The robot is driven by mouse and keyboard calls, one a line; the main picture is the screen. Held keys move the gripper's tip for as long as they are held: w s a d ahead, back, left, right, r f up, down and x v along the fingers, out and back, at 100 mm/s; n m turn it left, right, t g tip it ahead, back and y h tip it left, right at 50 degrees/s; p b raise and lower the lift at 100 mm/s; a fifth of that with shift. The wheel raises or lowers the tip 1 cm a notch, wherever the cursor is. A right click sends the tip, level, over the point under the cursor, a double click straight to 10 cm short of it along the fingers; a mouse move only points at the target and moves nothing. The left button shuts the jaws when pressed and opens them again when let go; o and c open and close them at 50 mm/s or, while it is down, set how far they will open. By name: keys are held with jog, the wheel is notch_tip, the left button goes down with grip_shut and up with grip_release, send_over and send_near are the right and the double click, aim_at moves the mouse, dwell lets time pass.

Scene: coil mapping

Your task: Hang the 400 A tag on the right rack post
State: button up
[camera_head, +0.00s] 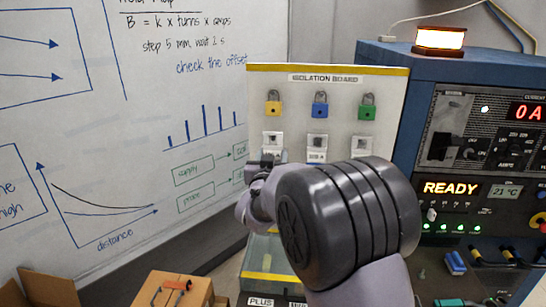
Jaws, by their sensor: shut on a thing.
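My gripper (266,160) shows as small dark fingers in front of the isolation board (412,95), at the lower left of its face. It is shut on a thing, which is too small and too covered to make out. The fingers overlap the lower part of the left silver hasp (273,140); I cannot tell whether they touch it. My arm covers the board's lower right and much of what is below. I cannot make out a tag reading 400 A. No rack post can be told apart in this view.
Yellow (273,109), blue (320,111) and green (367,113) padlocks hang above the hasps. A blue cabinet (398,57) with a lit lamp (440,39) and a READY display (451,188) stands right. A cardboard box (150,285) is lower left, below the whiteboard (100,120).

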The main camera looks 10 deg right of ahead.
jog(key=shift+r+b+v, duration=0.2)
jog(key=shift+b+v, duration=0.7)
jog(key=shift+v, duration=1.5)
